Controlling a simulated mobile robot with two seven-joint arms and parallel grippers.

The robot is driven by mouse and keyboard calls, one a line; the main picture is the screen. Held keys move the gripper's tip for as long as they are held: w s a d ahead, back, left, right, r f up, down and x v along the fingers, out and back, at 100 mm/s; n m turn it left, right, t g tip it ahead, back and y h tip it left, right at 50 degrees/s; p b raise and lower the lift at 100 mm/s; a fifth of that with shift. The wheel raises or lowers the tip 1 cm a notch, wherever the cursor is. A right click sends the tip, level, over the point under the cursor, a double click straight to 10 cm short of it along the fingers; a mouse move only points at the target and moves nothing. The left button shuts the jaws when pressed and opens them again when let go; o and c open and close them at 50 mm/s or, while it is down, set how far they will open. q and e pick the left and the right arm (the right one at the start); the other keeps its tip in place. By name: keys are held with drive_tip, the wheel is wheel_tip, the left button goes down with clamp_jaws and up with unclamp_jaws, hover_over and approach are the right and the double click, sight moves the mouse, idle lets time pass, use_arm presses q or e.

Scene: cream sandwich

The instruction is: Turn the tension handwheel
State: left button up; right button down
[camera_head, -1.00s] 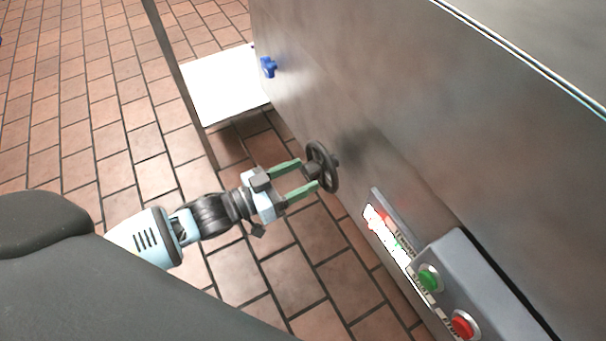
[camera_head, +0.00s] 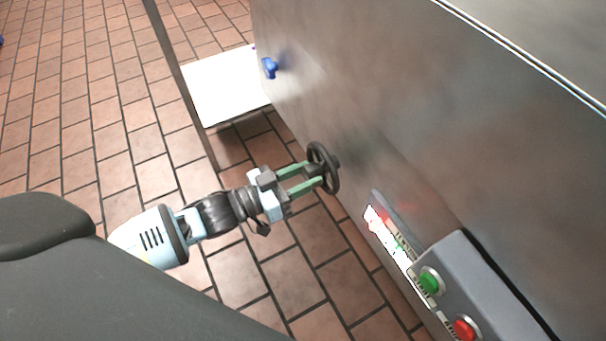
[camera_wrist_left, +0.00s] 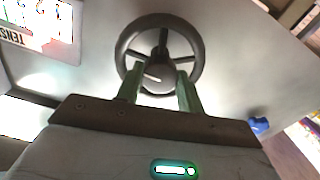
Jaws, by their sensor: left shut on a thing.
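The dark handwheel (camera_head: 330,184) stands out from the side of the steel machine, its round rim and hub seen at a slant in the head view. In the left wrist view the handwheel (camera_wrist_left: 161,20) faces me with its spokes and hub showing. My left gripper (camera_head: 317,174) reaches it from the left. Its two green fingers (camera_wrist_left: 160,80) lie at either side of the hub, inside the rim, and are shut on the handwheel. The fingertips are partly hidden by the wheel in the head view. My right gripper is not in view.
A control box with a green button (camera_head: 429,282) and a red button (camera_head: 465,328) sits on the machine (camera_head: 440,120) at the lower right. A blue knob (camera_head: 269,67) is farther along. A white shelf (camera_head: 225,85) and post stand behind the arm. Tiled floor lies below.

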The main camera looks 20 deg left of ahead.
use_arm(q)
drive_tip(key=shift+m, duration=0.3)
